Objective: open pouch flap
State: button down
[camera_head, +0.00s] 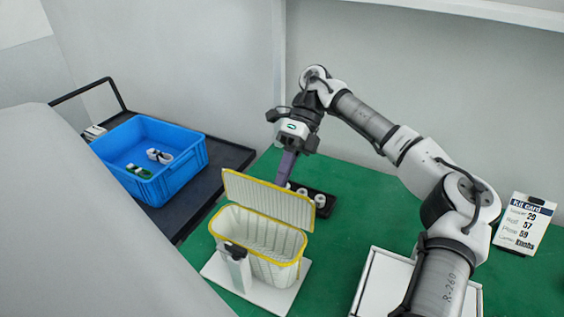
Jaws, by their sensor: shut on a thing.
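The pouch (250,237) is a pale, ribbed, open-topped container with yellow trim, upright on a white base plate (291,297). Its flap (262,198) is a ribbed panel with a yellow edge. The flap stands raised along the far side, so the inside of the pouch shows. My gripper (284,178) points down, its purple fingers at the flap's top edge. It is shut on the flap edge; the exact contact is small and partly hidden behind the flap.
A white post with a black clip (235,251) stands at the pouch's front. A black tray (325,203) with white round pieces lies behind the flap. A white box (372,279) and a kit card (524,223) are at right. A blue crate (179,180) stands left on a dark cart.

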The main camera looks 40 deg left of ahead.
jog(key=shift+w+a+f+g+h+p, duration=0.1)
jog(key=shift+f+g+h+p, duration=0.25)
jog(key=shift+f, duration=0.55)
jog(key=shift+f+g+h+p, duration=0.15)
jog(key=shift+f+g+p, duration=0.3)
jog(key=shift+f+p, duration=0.35)
jog(key=shift+f, duration=0.15)
jog(key=c, duration=1.2)
grip_release()
jog(key=shift+s, duration=0.2)
jog(key=shift+c, duration=0.2)
jog(key=c, duration=0.3)
jog(key=shift+w+r, duration=0.35)
jog(key=shift+b, duration=0.3)
